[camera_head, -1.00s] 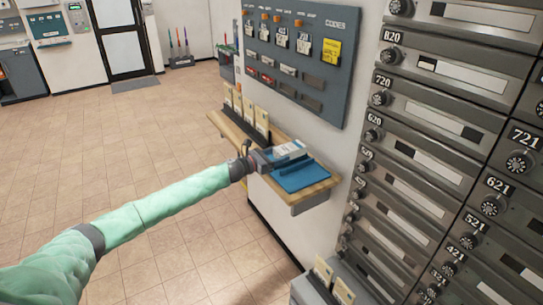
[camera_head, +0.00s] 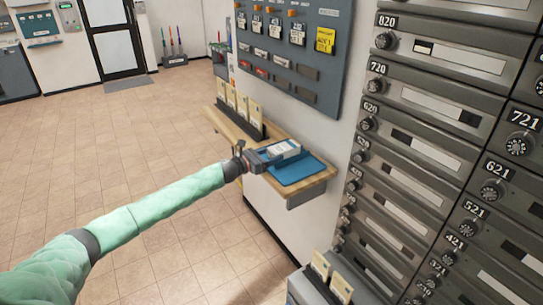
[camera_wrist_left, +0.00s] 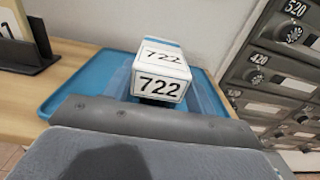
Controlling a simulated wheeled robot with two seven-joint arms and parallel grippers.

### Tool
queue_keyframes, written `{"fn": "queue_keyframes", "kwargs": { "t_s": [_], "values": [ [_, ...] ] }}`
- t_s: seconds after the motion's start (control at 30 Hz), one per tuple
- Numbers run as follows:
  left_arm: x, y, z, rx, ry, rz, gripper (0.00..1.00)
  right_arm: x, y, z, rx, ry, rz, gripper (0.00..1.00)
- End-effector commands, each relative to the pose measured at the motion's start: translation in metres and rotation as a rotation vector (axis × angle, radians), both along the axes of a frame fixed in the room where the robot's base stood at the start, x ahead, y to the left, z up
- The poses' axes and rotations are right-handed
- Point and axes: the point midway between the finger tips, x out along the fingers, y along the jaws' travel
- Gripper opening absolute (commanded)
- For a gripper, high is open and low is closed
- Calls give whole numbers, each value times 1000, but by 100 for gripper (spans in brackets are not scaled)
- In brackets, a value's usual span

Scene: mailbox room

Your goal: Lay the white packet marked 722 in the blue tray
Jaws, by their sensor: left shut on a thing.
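The white packet (camera_wrist_left: 162,72) marked 722 shows in the left wrist view, with the number on its top and its near end. In the head view the packet (camera_head: 284,149) is small and pale. My left gripper (camera_head: 266,157) is shut on it. The packet is over the blue tray (camera_head: 297,172), which lies on a wooden shelf; the tray also shows in the left wrist view (camera_wrist_left: 84,84). I cannot tell whether the packet touches the tray. The gripper hides part of the tray and packet. My right gripper is not in view.
The wooden shelf (camera_head: 318,182) juts from the wall. A dark rack with several cream cards (camera_head: 243,107) stands on its far part. Grey numbered mailboxes (camera_head: 425,135) fill the right side. A grey board (camera_head: 290,50) hangs above the shelf. The tiled floor at left is clear.

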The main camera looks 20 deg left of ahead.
Motion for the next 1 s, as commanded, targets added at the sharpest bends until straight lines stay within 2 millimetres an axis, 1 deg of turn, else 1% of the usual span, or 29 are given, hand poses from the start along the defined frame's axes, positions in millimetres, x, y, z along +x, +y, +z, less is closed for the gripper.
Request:
{"fn": "queue_keyframes", "kwargs": {
  "t_s": [0.3,0.33,0.43,0.47,1.0],
  "values": [
    [0,0,0,-1,-1,0,34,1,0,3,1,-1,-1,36],
    [0,0,0,-1,-1,0,58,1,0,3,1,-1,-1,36],
    [0,0,0,-1,-1,0,78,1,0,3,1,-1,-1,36],
    [0,0,0,-1,-1,0,82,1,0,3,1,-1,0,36],
    [0,0,-1,0,0,0,82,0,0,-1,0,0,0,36]
  ]
}}
